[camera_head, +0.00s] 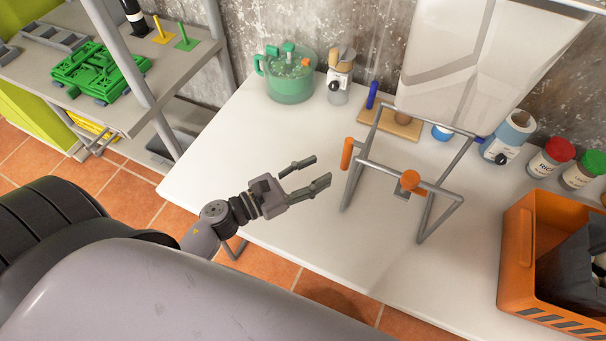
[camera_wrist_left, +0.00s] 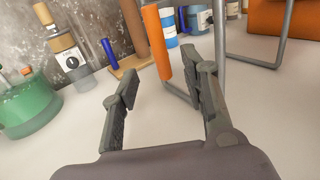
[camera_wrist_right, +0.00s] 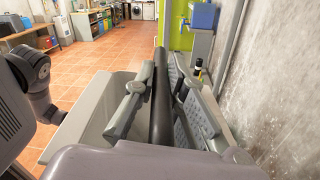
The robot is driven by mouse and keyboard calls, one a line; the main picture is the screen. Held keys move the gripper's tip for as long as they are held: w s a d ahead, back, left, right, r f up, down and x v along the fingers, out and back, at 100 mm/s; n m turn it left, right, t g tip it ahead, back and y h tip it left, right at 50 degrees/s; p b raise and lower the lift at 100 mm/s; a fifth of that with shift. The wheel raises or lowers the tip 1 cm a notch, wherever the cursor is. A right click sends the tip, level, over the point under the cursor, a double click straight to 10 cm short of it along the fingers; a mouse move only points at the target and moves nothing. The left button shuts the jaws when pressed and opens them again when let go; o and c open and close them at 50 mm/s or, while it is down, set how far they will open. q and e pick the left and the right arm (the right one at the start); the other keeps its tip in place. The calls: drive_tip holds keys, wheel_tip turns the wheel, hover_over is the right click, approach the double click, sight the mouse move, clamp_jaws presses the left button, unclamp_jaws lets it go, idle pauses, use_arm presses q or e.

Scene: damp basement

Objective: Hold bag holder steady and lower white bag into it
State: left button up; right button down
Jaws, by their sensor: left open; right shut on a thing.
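The bag holder (camera_head: 452,190), a grey wire frame with orange grips, stands upright on the white table. My left gripper (camera_head: 322,171) is open and empty, just left of the holder's left orange grip (camera_head: 347,154). In the left wrist view that orange grip (camera_wrist_left: 163,42) stands beyond the open fingers (camera_wrist_left: 166,84), apparently not between them. The white bag (camera_head: 450,65) hangs at the upper right, above and behind the holder; its top is out of frame.
A green pot (camera_head: 290,80), a bottle (camera_head: 340,75) and a wooden block with a blue peg (camera_head: 400,124) stand behind. Jars (camera_head: 550,157) and an orange crate (camera_head: 515,250) are at right. The table's front left is clear.

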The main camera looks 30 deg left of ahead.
sight(343, 158)
use_arm(q)
drive_tip(key=x, duration=0.9)
drive_tip(key=shift+w+d, duration=0.1)
drive_tip(key=shift+w, duration=0.15)
clamp_jaws()
idle(0.5)
drive_tip(key=c, duration=0.7)
unclamp_jaws()
clamp_jaws()
